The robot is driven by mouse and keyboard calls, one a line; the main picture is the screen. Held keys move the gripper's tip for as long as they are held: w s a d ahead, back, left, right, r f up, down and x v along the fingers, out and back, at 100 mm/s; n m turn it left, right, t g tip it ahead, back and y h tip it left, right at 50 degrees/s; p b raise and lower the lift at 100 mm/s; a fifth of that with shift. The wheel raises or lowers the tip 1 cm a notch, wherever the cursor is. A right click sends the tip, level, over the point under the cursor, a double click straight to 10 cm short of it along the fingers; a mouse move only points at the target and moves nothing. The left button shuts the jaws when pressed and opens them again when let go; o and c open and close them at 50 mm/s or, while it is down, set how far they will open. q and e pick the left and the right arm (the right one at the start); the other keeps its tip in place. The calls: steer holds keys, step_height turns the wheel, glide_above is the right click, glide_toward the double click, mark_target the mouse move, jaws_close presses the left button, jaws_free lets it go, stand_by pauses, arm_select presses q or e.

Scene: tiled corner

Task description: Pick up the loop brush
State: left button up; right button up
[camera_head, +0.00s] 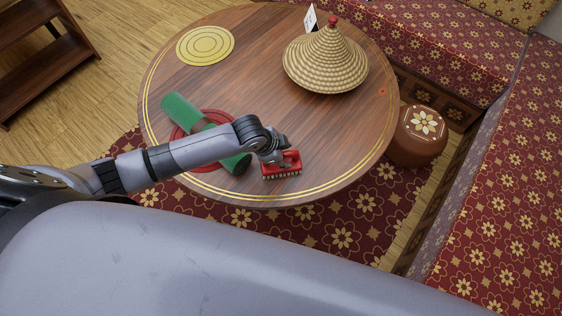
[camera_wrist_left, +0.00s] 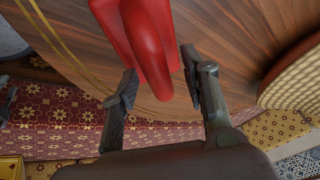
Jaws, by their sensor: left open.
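The loop brush (camera_head: 283,169) is red with pale bristles and sits on the round wooden table (camera_head: 262,60), near its front edge. In the left wrist view its red handle (camera_wrist_left: 150,45) reaches down between my fingertips. My left gripper (camera_head: 279,156) is right at the brush, with its fingers on either side of the handle. It is open, with a visible gap between the handle and at least the right finger. The gripper hides part of the brush in the head view. My right gripper is not in view.
A woven cone lid (camera_head: 326,62), a white card (camera_head: 310,19) and a yellow round mat (camera_head: 205,44) are farther back. A stool (camera_head: 417,140) stands at the right.

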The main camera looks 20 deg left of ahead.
arm_select(q)
steer(key=shift+w+f, duration=0.1)
steer(key=shift+f, duration=0.1)
steer(key=shift+c, duration=0.3)
jaws_close()
stand_by(0.5)
